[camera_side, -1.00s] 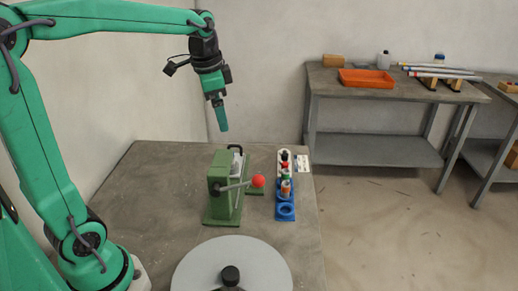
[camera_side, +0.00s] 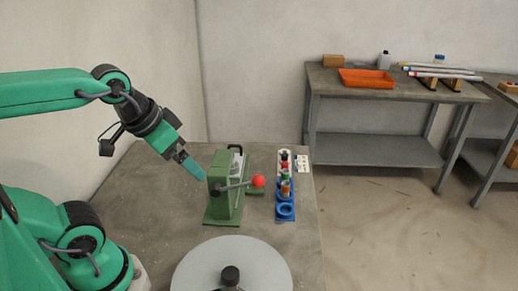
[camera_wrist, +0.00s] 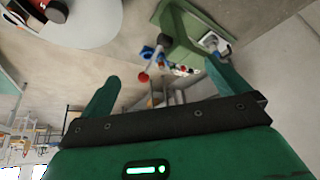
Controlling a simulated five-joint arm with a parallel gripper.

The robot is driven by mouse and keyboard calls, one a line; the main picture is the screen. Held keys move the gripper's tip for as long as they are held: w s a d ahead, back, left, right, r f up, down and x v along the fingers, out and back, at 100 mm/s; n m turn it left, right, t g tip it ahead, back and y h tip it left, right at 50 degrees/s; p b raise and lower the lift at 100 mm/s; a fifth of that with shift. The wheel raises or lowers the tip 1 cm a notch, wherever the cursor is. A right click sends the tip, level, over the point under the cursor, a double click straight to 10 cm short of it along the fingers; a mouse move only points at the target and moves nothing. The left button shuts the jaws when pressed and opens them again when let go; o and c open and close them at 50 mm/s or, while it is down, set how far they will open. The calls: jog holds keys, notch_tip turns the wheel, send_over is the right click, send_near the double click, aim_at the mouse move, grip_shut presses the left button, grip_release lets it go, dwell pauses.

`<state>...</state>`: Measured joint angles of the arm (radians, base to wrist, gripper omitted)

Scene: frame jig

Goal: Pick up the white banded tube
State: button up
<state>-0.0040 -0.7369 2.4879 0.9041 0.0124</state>
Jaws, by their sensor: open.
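My gripper (camera_side: 200,174) is open and empty, tilted down to the right, just left of the green press (camera_side: 222,195). Its two fingers stand wide apart in the wrist view (camera_wrist: 160,68). A blue rack (camera_side: 285,212) stands right of the press, with several small tubes in a row. One tube (camera_side: 285,188) near its front looks pale with an orange part; others show red, green, dark and white. They are too small to tell which is white and banded. The front ring of the rack looks empty. In the wrist view the rack (camera_wrist: 148,52) is small and the tubes are unclear.
The press has a lever with a red ball (camera_side: 258,181) reaching toward the rack. A grey disc (camera_side: 195,272) with a dark hub lies at the table's front. A white card (camera_side: 303,160) lies by the rack. A far bench (camera_side: 340,92) holds an orange tray (camera_side: 367,78) and long rods (camera_side: 440,76).

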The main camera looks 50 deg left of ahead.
jog(key=shift+s+f, duration=0.1)
jog(key=shift+s, duration=0.05)
jog(key=shift+c, duration=0.4)
jog(key=c, duration=1.1)
jog(key=shift+o, duration=0.2)
